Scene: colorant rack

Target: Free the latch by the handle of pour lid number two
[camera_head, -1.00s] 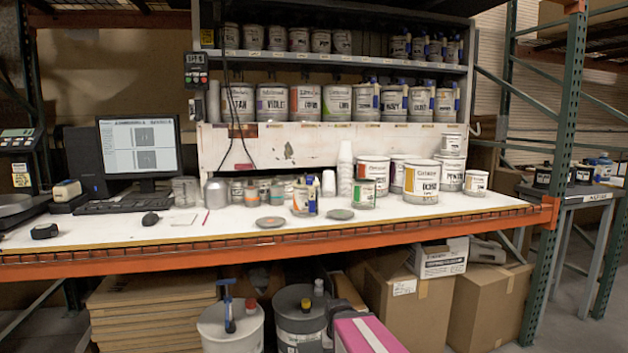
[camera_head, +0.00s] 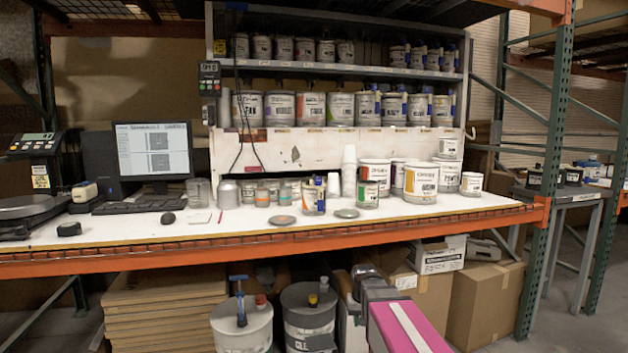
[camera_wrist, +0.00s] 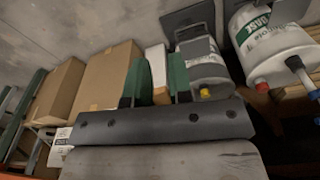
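Several cans with blue parts at their lids stand at the right end of the lower rack shelf, one of them here (camera_head: 393,108); similar cans (camera_head: 417,57) stand above. I cannot tell which carries pour lid number two, and its latch and handle are too small to make out. My gripper (camera_wrist: 158,80) shows in the wrist view as two green-padded fingers standing apart with nothing between them. It is low, facing the boxes and buckets under the bench, away from the rack. I cannot make out its fingers in the head view.
The bench (camera_head: 120,233) has an orange front beam (camera_head: 300,254). On it stand a monitor (camera_head: 153,150), jars and a large white can (camera_head: 421,184). Below are two buckets (camera_head: 241,330) (camera_head: 309,325) and cardboard boxes (camera_head: 485,305). A green post (camera_head: 548,170) bounds the right.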

